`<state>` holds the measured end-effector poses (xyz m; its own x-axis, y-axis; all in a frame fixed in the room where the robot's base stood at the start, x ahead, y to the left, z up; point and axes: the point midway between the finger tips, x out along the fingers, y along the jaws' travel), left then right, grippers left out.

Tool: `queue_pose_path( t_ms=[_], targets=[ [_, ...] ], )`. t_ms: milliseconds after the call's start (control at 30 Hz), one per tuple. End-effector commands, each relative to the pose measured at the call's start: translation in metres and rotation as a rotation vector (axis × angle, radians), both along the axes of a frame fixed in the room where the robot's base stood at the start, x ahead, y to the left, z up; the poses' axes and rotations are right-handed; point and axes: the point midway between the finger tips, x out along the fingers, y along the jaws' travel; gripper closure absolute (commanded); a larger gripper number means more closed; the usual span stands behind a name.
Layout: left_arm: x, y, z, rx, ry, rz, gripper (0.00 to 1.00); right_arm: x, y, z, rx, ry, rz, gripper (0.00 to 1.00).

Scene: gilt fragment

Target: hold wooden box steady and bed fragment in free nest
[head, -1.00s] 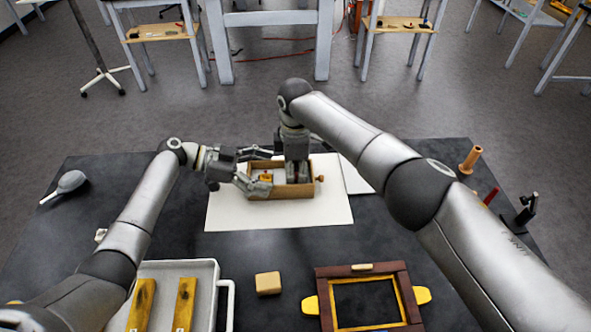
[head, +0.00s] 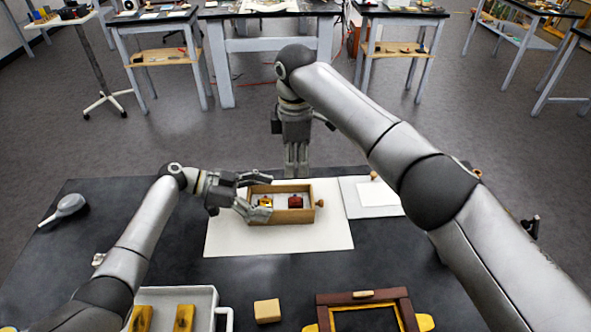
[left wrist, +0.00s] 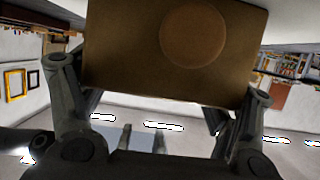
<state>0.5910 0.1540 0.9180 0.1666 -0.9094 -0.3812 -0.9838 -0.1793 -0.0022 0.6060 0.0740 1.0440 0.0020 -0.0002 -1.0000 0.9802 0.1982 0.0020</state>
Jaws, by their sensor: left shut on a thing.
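The wooden box (head: 304,216) sits on a white sheet, open at the top, with a knob at its right end. My left gripper (head: 262,196) is shut on the box at its left end, one finger along each long side. In the left wrist view a brown box face (left wrist: 120,55) with a round disc fills the space between the fingers. Inside the box, a yellow gilt fragment (head: 264,202) lies in the left part and a dark red fragment (head: 295,202) in the right part. My right gripper (head: 297,168) is above and behind the box, pointing down and empty; its finger gap is unclear.
The white sheet (head: 232,238) lies on the dark table (head: 120,215). A pale board (head: 352,208) is to the right. A grey bulb blower (head: 70,206), a white tray (head: 213,300), a tan block (head: 267,311) and a dark red frame (head: 322,300) lie around it.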

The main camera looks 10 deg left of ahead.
Motion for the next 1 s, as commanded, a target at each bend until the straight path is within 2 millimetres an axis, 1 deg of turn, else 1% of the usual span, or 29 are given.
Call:
queue_pose_path(
  t_ms=[33,367,400,500,867,1000],
  targets=[
    [-0.004,-0.001,-0.008,0.008,0.015,-0.005,0.45,0.000,0.000,0.001,0.000,-0.001,0.000,0.65],
    [-0.004,-0.001,-0.008,0.008,0.015,-0.005,0.45,0.000,0.000,0.001,0.000,0.000,0.001,0.65],
    [-0.004,-0.001,-0.008,0.008,0.015,-0.005,0.13,0.000,0.000,0.001,0.000,0.000,0.001,0.65],
    [-0.004,-0.001,-0.007,0.007,0.013,-0.005,0.00,0.000,0.000,0.001,0.000,0.000,0.000,0.65],
    [-0.001,0.001,-0.002,0.002,0.004,-0.001,0.00,0.000,0.000,0.001,0.000,0.000,0.000,0.65],
    [-0.002,0.010,0.002,0.003,0.003,0.002,0.00,0.000,0.000,0.001,0.000,0.000,0.000,0.65]
  ],
)
